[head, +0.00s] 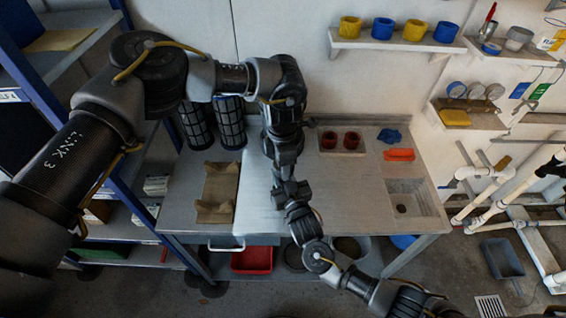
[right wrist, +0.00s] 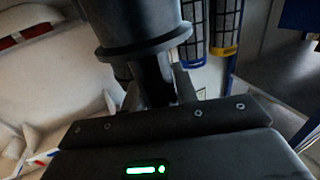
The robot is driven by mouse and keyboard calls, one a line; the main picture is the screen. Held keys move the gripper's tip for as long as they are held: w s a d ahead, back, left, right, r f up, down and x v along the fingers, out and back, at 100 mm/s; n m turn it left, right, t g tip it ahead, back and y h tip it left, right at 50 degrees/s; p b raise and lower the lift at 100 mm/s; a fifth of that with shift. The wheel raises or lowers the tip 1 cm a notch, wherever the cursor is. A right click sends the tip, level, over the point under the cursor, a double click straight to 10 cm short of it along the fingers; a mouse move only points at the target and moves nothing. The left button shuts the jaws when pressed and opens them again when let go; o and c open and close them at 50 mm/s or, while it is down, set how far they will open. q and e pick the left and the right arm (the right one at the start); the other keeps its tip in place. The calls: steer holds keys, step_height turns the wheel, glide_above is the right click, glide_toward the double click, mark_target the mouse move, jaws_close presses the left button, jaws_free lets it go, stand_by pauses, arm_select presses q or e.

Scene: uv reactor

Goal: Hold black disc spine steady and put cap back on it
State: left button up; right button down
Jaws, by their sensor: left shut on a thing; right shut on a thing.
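My left gripper (head: 285,160) reaches down over the middle of the bench and is shut on a dark thing that blends with it. My right gripper (head: 290,190) comes up from the lower right and meets it just below. In the right wrist view my right gripper (right wrist: 155,95) is shut on the narrow lower part of a black flanged cylinder (right wrist: 143,45), apparently the black disc spine. Its top runs out of that view. I cannot pick out the cap or tell whether it touches the spine. The fingertips are largely hidden in the head view.
Two black gridded cylinders (head: 229,122) stand at the bench's back left. A brown cradle (head: 216,192) lies in front of them. Red cups (head: 351,140), an orange block (head: 399,155) and a sink (head: 412,197) are on the right. A pale mat (head: 258,205) lies between.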

arm_select(q)
steer(key=m, duration=0.5)
steer(key=shift+w+m, duration=0.15)
steer(key=shift+m, duration=0.25)
steer(key=m, duration=0.2)
steer(key=shift+m, duration=0.4)
steer(key=m, duration=0.5)
steer(key=shift+w, duration=0.1)
steer(key=m, duration=0.5)
steer(key=shift+d+m, duration=0.2)
steer(key=shift+m, duration=0.2)
steer(key=o, duration=0.9)
steer(key=shift+o, duration=0.2)
steer(key=shift+r, duration=2.25)
steer(key=shift+c, duration=0.4)
